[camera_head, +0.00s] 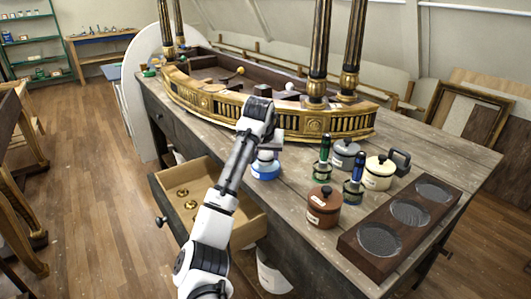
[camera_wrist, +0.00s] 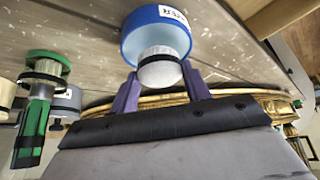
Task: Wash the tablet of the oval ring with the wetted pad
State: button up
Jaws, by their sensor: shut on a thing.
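The gilt oval ring (camera_head: 220,103) lies along the top of the workbench, with dark slotted panels. A squarish tablet (camera_head: 313,125) with a round ornament sits on its front, below a column. My gripper (camera_head: 268,147) is in front of the ring, over the blue labelled jar (camera_head: 265,169). In the wrist view its purple fingers (camera_wrist: 158,80) are shut on a whitish rounded knob (camera_wrist: 160,68), right at the blue jar (camera_wrist: 155,32). I cannot tell whether the knob belongs to the pad or a lid, or whether it touches the jar. The pad's face is hidden.
Right of the jar stand a green-handled tool (camera_head: 322,160), a blue-handled tool (camera_head: 354,185), a brown pot (camera_head: 323,207), a grey pot (camera_head: 345,154) and a cream pot (camera_head: 379,173). A dark tray (camera_head: 385,263) with round wells lies front right. An open drawer (camera_head: 213,203) juts out below.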

jog(key=shift+f, duration=0.6)
dwell(2.6)
jog(key=shift+r+p, duration=0.1)
jog(key=shift+p, duration=0.25)
notch_tip(320, 180, up, 7)
jog(key=p, duration=0.6)
dwell(0.4)
